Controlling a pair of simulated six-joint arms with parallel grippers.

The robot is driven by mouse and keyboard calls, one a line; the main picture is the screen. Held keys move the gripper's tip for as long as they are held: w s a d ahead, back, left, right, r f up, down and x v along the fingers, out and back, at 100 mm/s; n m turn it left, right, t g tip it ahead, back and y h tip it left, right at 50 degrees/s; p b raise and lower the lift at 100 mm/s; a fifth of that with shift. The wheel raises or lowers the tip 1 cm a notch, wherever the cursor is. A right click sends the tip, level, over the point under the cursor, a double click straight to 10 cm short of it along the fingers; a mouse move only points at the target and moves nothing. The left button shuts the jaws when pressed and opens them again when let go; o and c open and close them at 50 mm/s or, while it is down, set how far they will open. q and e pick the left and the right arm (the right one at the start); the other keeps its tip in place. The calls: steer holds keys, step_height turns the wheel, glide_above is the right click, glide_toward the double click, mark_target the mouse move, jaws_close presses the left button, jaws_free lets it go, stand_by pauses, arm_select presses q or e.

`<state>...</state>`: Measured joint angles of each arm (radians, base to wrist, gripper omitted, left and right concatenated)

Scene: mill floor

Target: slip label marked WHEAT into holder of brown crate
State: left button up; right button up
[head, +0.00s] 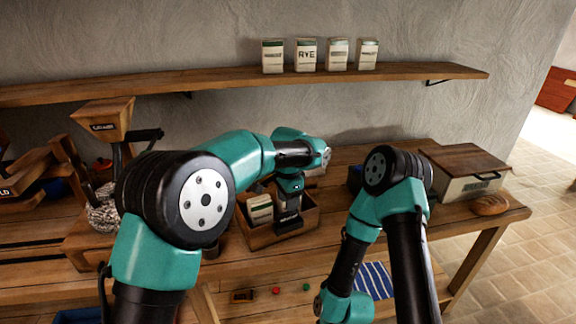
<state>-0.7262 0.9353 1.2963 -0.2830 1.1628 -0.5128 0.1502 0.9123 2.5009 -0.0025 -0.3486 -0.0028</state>
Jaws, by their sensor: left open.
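A brown wooden open box (309,218) stands on the bench in the middle, holding a pale packet with a green top (260,208). It is the only open brown crate-like thing I can make out. My left gripper (288,218) points down into the right part of this box, open. Whether anything lies between its fingers is too small to tell. I cannot make out a label marked WHEAT or a label holder; the arms cover part of the bench. My right arm stands right of the box, and its gripper does not show.
A wall shelf (400,73) carries several pale tins, one reading RYE (306,55). A lidded box (465,160) and a bread loaf (490,204) stand at the bench's right end. A wooden hopper (103,118) stands left. A striped blue cloth (374,280) lies below.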

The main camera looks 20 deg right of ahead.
arm_select(q)
step_height(320, 180, up, 13)
stand_by(0.3)
steer(key=shift+a, duration=0.1)
stand_by(0.6)
